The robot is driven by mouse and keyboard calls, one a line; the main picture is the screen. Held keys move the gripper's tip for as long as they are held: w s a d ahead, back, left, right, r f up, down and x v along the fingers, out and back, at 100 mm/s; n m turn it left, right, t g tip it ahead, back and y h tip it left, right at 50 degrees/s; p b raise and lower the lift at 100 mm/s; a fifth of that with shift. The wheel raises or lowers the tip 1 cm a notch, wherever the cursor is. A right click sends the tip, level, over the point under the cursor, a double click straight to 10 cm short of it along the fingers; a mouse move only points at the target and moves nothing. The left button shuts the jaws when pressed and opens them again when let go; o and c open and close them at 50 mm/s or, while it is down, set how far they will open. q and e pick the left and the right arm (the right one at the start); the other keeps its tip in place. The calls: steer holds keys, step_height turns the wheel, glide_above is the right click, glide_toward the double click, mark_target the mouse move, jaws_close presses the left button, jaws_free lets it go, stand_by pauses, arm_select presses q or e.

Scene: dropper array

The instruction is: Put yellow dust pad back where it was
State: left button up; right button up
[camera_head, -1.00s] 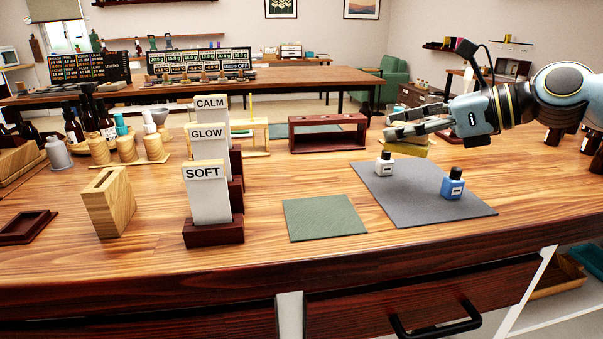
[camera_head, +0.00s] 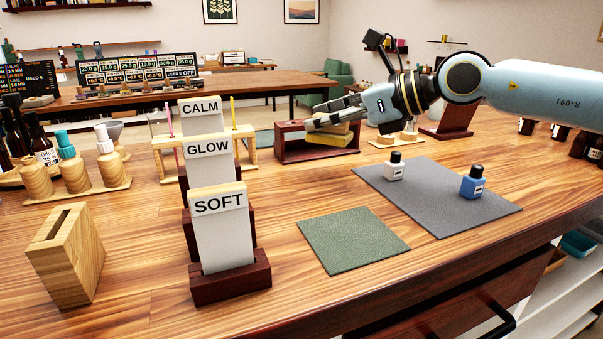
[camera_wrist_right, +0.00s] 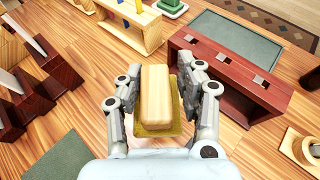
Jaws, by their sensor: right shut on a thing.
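The yellow dust pad (camera_head: 330,139) has a pale wooden block for a back. My right gripper (camera_head: 318,121) is shut on its wooden back. In the right wrist view the block (camera_wrist_right: 156,88) sits between the two fingers (camera_wrist_right: 157,80), with the yellow pad face (camera_wrist_right: 158,127) showing below it. In the head view the pad overlaps the front of a dark red wooden rack (camera_head: 290,153). In the right wrist view the rack (camera_wrist_right: 222,60) lies just right of the fingers, and the pad appears apart from it. My left gripper is not in view.
A grey mat (camera_head: 425,208) holds a white bottle (camera_head: 395,170) and a blue bottle (camera_head: 472,185). A green mat (camera_head: 352,238) is bare. Card holders labelled SOFT (camera_head: 225,238), GLOW and CALM stand to the left. A light wooden stand (camera_head: 245,150) is left of the rack.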

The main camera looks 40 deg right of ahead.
glide_above(303, 185)
step_height(303, 185, down, 3)
steer(key=shift+r, duration=0.1)
steer(key=shift+f, duration=0.25)
step_height(303, 185, down, 3)
steer(key=shift+r+b, duration=0.1)
steer(key=shift+b, duration=0.55)
steer(key=shift+f, duration=0.4)
steer(key=o, duration=0.9)
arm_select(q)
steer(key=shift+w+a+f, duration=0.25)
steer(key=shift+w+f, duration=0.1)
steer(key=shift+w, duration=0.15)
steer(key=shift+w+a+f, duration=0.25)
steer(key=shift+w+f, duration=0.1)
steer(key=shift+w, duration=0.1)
arm_select(e)
steer(key=shift+o, duration=1)
